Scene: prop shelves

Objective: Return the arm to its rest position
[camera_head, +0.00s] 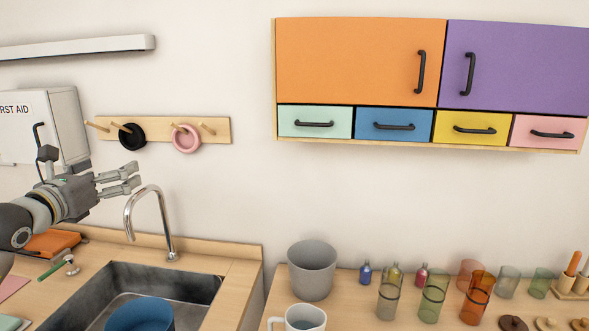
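My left gripper (137,175) reaches in from the left in the head view, pointing right. Its two fingers are apart with nothing visible between them, so it is open and empty. In the picture it lies in front of the wall, below the peg rack (105,126) and left of the curved tap (152,193). My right arm and gripper are not in view.
A white first aid cabinet (55,115) is behind my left arm. A black ring (132,137) and a pink ring (186,139) hang on pegs. Below is a sink (90,294) with a blue pot (140,315). Cups and a grey bin (312,270) crowd the right counter.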

